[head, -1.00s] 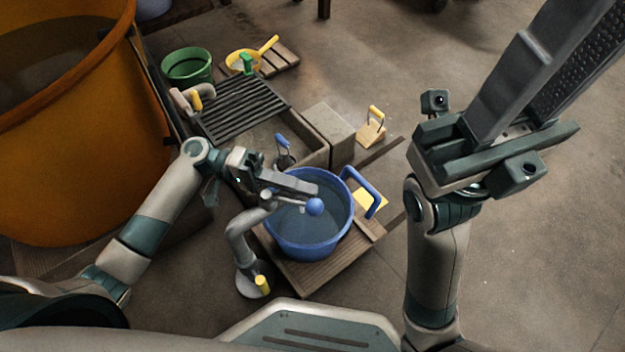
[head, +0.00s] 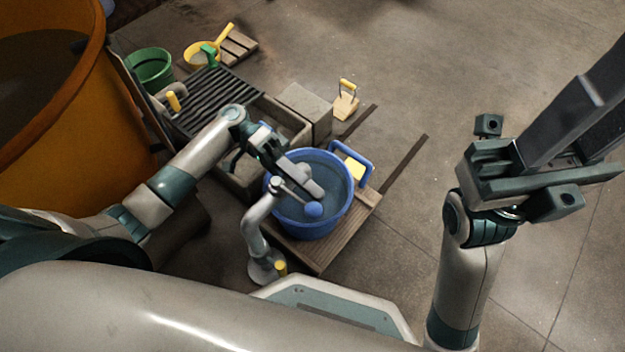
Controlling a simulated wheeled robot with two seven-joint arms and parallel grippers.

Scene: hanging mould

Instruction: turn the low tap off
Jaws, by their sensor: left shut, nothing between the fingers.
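The low tap (head: 256,232) is a grey curved pipe on a round base, standing left of a blue tub. A thin lever with a blue ball knob (head: 313,209) reaches from its top over the tub. The blue tub (head: 330,225) holds water; I cannot tell whether water runs from the tap. My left gripper (head: 318,194) is shut and empty, its fingertips over the tub just above the blue knob in the picture. I cannot tell whether they touch it. My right gripper (head: 608,75) is raised at the right, its fingertips cut off by the frame edge.
The tub stands on a wooden pallet (head: 335,247). A yellow handle (head: 281,267) shows by the tap's base. Behind are a stone trough (head: 290,118), a slatted rack (head: 207,100) and a green bucket (head: 150,66). A large orange vat (head: 85,150) fills the left. Floor is clear at right.

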